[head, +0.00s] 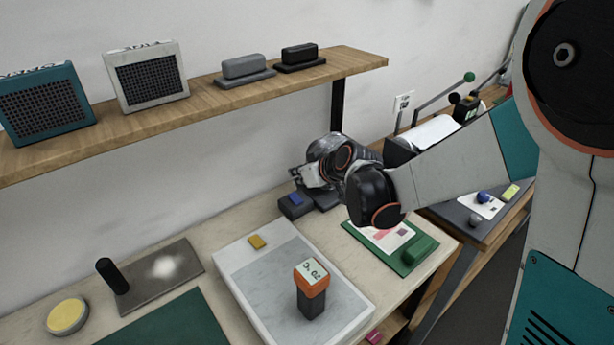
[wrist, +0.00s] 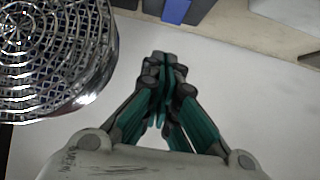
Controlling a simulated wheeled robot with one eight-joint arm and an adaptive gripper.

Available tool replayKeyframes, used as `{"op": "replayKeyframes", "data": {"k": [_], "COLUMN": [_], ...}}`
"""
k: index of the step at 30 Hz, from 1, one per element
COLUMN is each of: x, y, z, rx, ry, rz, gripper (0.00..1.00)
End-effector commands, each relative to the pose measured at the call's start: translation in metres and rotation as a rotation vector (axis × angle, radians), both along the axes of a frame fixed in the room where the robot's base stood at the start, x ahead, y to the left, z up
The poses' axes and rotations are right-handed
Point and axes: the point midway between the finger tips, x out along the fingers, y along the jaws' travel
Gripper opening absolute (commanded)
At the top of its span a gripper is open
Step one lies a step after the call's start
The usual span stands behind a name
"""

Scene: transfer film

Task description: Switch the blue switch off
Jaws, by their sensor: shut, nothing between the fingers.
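The blue switch (head: 296,199) sits on top of a small dark box (head: 294,209) near the back of the bench, by the wall. It also shows as a blue block (wrist: 176,10) cut off by the top edge of the wrist view. My gripper (head: 296,175) is in the air just above and behind the switch in the head view. In the wrist view its teal fingers (wrist: 164,62) meet at the tips, shut and empty, and the switch lies beyond them, apart from them. I cannot tell which way the switch is set.
A wooden shelf (head: 215,95) runs above the bench. A green board (head: 405,262) lies to the right. A shiny round mesh (wrist: 50,50) fills the wrist view's upper left.

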Motion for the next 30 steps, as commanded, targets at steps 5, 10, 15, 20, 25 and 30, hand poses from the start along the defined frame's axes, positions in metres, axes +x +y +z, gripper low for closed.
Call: {"op": "replayKeyframes", "data": {"k": [5,10,15,20,25,30], "x": [0.01,0.011,0.011,0.011,0.012,0.016], "y": [0.006,0.007,0.007,0.007,0.008,0.012], "z": [-0.028,-0.043,-0.047,-0.046,-0.046,-0.051], "rx": [-0.001,-0.001,-0.001,-0.001,-0.008,-0.062], "ry": [0.0,0.0,0.0,0.0,0.013,0.092], "rz": [-0.001,-0.001,-0.001,-0.001,0.001,0.004], "gripper": [0.0,0.0,0.0,0.0,0.0,0.0]}}
